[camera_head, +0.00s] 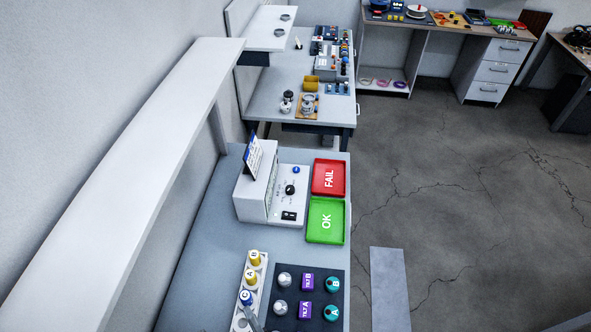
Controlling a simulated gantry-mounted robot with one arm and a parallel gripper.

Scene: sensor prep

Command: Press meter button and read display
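The meter (258,190) is a white box on the grey bench, seen from above in the head view. Its sloped front carries a blue round button (296,170), a black knob (290,189) and a black rocker switch (289,215). The display (273,190) is a narrow strip on the upright face, seen at a steep angle; I cannot read it. A blue and white card (254,155) stands tilted on top of the meter. I cannot make out my gripper in this view.
A red FAIL tray (328,178) and a green OK tray (325,221) lie right of the meter. A white rack (250,276) holds lettered parts; a dark mat (316,277) holds several sensors. A long white shelf (140,170) overhangs the bench's left.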

